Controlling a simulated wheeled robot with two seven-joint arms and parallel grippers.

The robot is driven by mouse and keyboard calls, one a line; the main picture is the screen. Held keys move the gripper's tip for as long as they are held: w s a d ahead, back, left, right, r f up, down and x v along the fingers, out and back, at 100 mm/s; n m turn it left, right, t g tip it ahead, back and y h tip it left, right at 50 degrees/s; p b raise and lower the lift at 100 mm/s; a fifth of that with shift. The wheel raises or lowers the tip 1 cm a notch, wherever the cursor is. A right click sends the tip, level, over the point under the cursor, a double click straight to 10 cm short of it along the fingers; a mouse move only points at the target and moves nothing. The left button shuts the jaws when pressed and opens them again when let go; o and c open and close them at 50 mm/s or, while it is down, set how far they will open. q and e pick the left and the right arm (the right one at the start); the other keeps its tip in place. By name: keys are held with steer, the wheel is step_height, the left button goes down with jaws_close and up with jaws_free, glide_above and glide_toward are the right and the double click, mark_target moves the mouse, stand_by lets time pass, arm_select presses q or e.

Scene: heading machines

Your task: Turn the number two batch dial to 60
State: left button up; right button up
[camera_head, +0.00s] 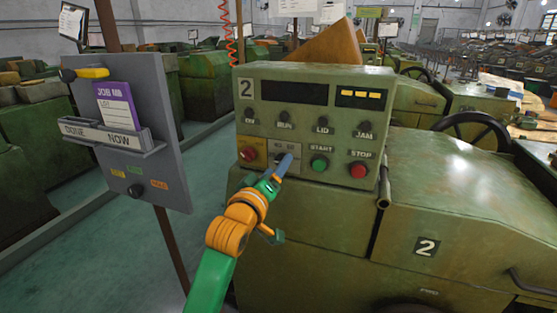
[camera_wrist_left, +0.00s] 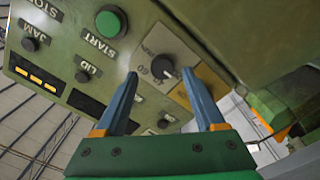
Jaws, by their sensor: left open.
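The batch dial (camera_wrist_left: 161,69) is a small black knob with a pale pointer mark on a grey plate of the number two machine's panel. A "60" mark shows beside it in the wrist view. In the head view, my left gripper (camera_head: 287,160) largely hides the dial and its grey plate (camera_head: 292,146). My left gripper (camera_wrist_left: 160,75) is open, with its blue fingers on either side of the dial in the picture. I cannot tell whether they touch it. The pointer's exact reading is too small to make out. My right gripper is not in view.
The green START button (camera_head: 319,162), red STOP button (camera_head: 358,170) and a red button (camera_head: 249,154) on a yellow plate sit close by. Small black LID (camera_head: 322,121) and JAM (camera_head: 364,128) knobs are above. A grey job board (camera_head: 125,165) stands left of the panel.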

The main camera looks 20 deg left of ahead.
mark_target(279, 162)
arm_select(q)
steer(key=w, duration=0.3)
steer(key=shift+w+a+f, duration=0.15)
steer(key=shift+w+a, duration=0.05)
steer(key=shift+w, duration=0.05)
steer(key=shift+d, duration=0.15)
steer(key=shift+c, duration=0.7)
jaws_close()
